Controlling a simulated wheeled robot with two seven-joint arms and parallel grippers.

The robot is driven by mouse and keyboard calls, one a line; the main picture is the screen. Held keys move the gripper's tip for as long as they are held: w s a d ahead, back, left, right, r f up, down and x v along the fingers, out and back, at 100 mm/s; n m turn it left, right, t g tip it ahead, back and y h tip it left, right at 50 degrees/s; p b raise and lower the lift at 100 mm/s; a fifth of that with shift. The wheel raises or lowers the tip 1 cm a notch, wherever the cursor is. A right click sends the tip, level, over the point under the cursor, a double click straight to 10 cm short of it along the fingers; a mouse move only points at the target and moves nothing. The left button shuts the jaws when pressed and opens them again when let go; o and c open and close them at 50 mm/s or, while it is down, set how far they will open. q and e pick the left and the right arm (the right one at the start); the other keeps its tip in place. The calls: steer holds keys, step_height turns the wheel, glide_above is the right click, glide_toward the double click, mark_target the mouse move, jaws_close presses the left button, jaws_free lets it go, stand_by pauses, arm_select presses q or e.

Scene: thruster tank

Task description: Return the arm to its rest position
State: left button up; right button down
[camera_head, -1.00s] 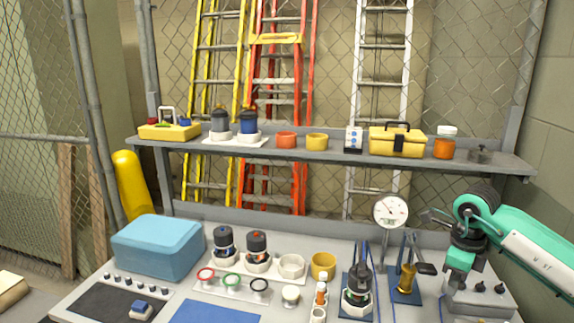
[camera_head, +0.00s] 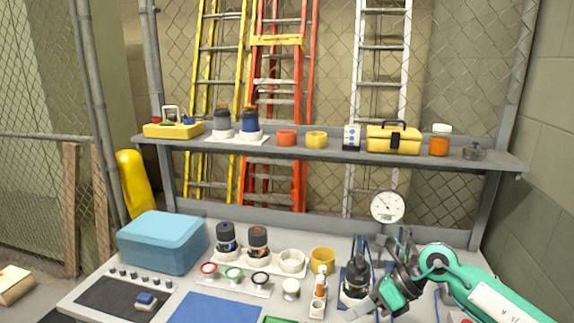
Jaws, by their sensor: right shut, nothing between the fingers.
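My right arm comes in from the right, white and green, low over the right side of the bench. Its right gripper (camera_head: 368,306) is shut and empty, pointing down and left near the bottom edge. It shows in front of the lower part of a dark thruster-like unit (camera_head: 356,277) on a blue stand; I cannot tell whether they touch. The arm hides most of the fixture at the right and the control box behind it. My left gripper is not in view.
A round gauge (camera_head: 387,206) stands behind the arm. A yellow cup (camera_head: 323,260), a white holder with orange-marked bottle (camera_head: 319,292) and two capped units stand left of it. A blue box (camera_head: 162,241) sits at the left. A shelf (camera_head: 300,152) with several items spans the back.

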steer(key=s+a+r+m+t+y, duration=0.3)
steer(key=a+r+m+t+y, duration=0.6)
steer(key=m+y, duration=0.15)
steer(key=w+d+f+m+t+h, duration=0.1)
steer(key=d+f+m+t+h, duration=0.2)
steer(key=d+m+t+h, duration=0.55)
steer(key=w+d+f+m+t+h, duration=0.15)
steer(key=f+m+h, duration=0.35)
steer(key=m, duration=0.9)
steer(key=s+d+f+m+g+h, duration=0.5)
steer(key=s+d+f+m+h, duration=0.15)
steer(key=f, duration=0.35)
steer(key=s+d+f+m+g, duration=0.1)
steer(key=s+f+m+g, duration=0.1)
steer(key=s+f+g, duration=0.65)
steer(key=s+f+m+g, duration=0.25)
steer(key=s+f, duration=0.25)
steer(key=s, duration=0.8)
step_height(320, 180, down, 30)
steer(key=g, duration=0.1)
steer(key=s+d+f+g, duration=0.1)
steer(key=s+d+f, duration=0.2)
steer(key=s+f, duration=1.6)
steer(key=shift+s+d+f, duration=0.15)
steer(key=shift+s+f, duration=0.15)
steer(key=shift+f, duration=0.35)
